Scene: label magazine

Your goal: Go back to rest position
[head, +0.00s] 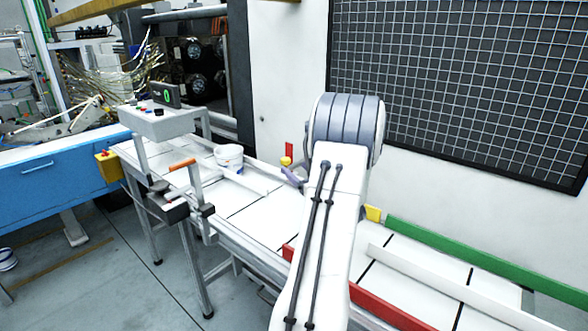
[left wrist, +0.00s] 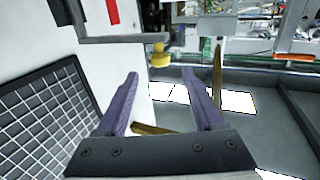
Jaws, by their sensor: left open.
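My left gripper (left wrist: 160,73) shows in the left wrist view with its two purple fingers spread apart and nothing between them. In the head view, my white arm rises through the middle and hides most of the left gripper (head: 291,174); a bit of purple finger shows left of the arm's grey wrist. The gripper is above the white conveyor table, near the wall. A yellow knob (left wrist: 159,56) appears beyond the fingertips in the left wrist view; contact is not visible. My right gripper is in neither view.
The white table (head: 262,215) runs under the arm, with a red rail (head: 385,306) and green rail (head: 480,262). A white bucket (head: 229,157) and control box (head: 160,122) are left of the arm. A black grid panel (head: 460,80) covers the wall. Floor (head: 100,285) at left is mostly clear.

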